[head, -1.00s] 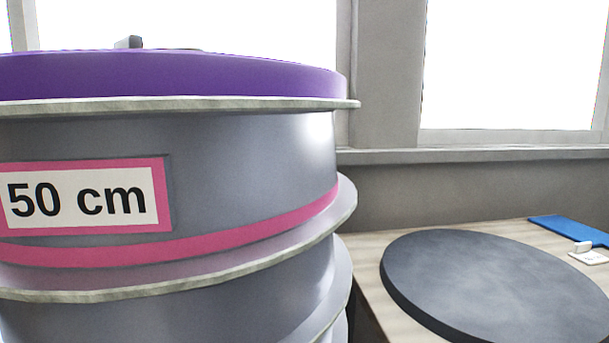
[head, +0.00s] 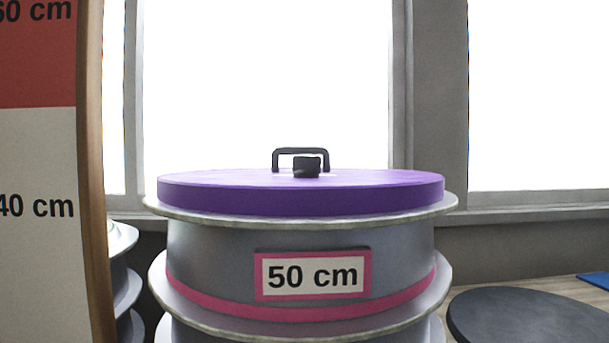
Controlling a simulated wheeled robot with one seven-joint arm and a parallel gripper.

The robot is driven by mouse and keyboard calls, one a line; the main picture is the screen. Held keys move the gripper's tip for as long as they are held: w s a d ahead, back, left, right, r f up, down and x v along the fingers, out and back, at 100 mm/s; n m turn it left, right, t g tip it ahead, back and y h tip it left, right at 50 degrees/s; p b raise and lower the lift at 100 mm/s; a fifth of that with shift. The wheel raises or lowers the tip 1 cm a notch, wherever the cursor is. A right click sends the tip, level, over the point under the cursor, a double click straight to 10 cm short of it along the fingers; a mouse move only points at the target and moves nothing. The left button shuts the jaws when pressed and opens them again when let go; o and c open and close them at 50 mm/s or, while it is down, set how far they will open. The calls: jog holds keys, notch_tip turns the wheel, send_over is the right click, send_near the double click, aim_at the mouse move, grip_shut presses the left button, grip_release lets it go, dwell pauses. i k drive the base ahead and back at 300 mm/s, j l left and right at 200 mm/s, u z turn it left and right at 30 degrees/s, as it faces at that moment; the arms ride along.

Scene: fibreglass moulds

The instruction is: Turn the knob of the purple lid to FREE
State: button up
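The purple lid (head: 300,196) lies flat on top of a grey, flanged round mould (head: 210,248) in the middle of the head view. A black knob (head: 306,167) stands on the lid's top, in front of a black bar handle (head: 301,152). I see the knob from the side and cannot read its setting or any FREE marking. The mould carries a pink-framed label reading 50 cm (head: 313,276) and a pink band. My gripper is not in view.
At the left stands a tall board (head: 40,200) marked 40 cm and 60 cm. Behind it are more flanged moulds (head: 122,285). At the lower right a dark round disc (head: 530,318) lies on a wooden table (head: 540,283) with a blue item (head: 596,279). Windows are behind.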

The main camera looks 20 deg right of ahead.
aim_at(303, 166)
jog(key=k+j, duration=0.1)
jog(key=j, duration=0.4)
jog(key=k+j, duration=0.15)
jog(key=j, duration=0.35)
jog(key=k+j, duration=0.1)
jog(key=j, duration=0.35)
jog(key=k+j+u, duration=0.1)
jog(key=j, duration=0.4)
